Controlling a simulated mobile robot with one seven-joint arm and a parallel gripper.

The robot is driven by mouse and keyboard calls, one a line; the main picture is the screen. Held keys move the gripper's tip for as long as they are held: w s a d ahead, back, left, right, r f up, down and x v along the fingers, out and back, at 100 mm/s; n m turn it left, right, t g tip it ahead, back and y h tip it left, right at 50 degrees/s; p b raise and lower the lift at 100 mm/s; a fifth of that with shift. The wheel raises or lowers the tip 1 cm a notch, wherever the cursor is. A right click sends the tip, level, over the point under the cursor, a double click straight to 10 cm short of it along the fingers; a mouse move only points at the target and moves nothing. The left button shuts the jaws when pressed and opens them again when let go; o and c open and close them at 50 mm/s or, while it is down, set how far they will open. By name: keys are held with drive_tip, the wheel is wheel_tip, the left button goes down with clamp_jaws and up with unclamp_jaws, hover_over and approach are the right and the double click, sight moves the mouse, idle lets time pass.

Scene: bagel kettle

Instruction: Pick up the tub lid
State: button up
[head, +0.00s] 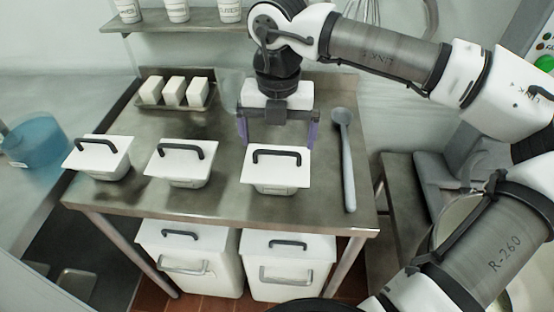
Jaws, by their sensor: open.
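Three white tubs with white lids and black bar handles stand in a row along the front of the steel table (222,203). The left lid (114,144), the middle lid (200,149) and the right lid (292,161) each sit on a tub. The right tub (275,187) is below my gripper (278,138) in the picture. My gripper is open, with its two purplish fingers spread apart and pointing down. It appears just behind and above the right lid, empty. I cannot tell the exact gap between the fingers and the lid.
A grey ladle (345,160) lies right of the right tub. A tray of white blocks (174,90) and a translucent container (230,91) stand at the back. Two white bins (189,255) (288,262) sit under the table. A blue container (38,142) stands left. Table space in front is narrow.

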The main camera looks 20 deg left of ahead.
sight(277, 151)
drive_tip(key=shift+w+a+f+p, duration=0.1)
drive_tip(key=shift+f+p, duration=0.4)
drive_tip(key=shift+f, duration=0.85)
drive_tip(key=shift+w+a+f+p, duration=0.1)
drive_tip(key=shift+f+p, duration=0.4)
drive_tip(key=shift+f, duration=0.85)
drive_tip(key=c, duration=0.7)
drive_tip(key=shift+r, duration=0.15)
wheel_tip(277, 151, up, 20)
drive_tip(key=b, duration=0.3)
drive_tip(key=shift+s, duration=0.1)
